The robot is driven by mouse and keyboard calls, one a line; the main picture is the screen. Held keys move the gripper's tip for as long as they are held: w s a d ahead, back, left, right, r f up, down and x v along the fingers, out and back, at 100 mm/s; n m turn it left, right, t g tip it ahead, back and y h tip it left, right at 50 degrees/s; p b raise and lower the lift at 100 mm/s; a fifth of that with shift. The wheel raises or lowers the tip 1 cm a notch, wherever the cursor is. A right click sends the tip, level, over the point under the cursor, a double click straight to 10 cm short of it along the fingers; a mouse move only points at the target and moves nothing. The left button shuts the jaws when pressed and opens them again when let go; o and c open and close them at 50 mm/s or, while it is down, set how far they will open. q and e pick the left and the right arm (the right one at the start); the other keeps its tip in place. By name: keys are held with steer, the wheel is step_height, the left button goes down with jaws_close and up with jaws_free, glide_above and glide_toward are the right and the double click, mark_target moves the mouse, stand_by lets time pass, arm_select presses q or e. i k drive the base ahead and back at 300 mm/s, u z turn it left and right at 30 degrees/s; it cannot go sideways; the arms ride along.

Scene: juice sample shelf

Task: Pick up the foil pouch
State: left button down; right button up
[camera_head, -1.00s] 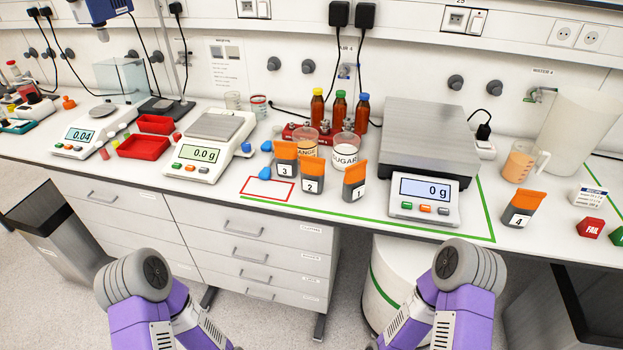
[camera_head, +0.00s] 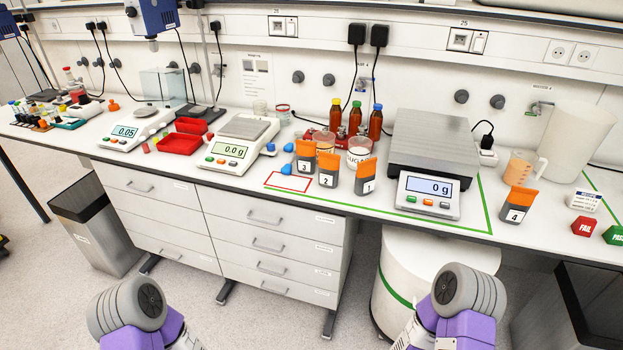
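Several small grey pouches with orange tops and numbered white labels stand on the bench; the view does not show which is the foil pouch. Pouch 3 (camera_head: 305,160), pouch 2 (camera_head: 327,172) and pouch 1 (camera_head: 365,180) stand between the small middle scale and the large scale. Pouch 4 (camera_head: 517,207) stands apart, right of the large scale. All appear upright or slightly tilted. Only grey and purple links of my two arms show at the bottom edge, well short of the bench. Neither gripper is in view.
A large scale (camera_head: 432,150) reading 0 g stands inside a green line. Brown bottles (camera_head: 356,118) and beakers (camera_head: 358,150) stand behind the pouches. A red-outlined rectangle (camera_head: 288,183) lies empty. A jug (camera_head: 520,166) and FAIL block (camera_head: 584,226) are right. Floor before the drawers is clear.

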mark_target(329, 164)
steer(key=u, duration=1.5)
steer(key=i, duration=1.45)
steer(key=z, duration=1.35)
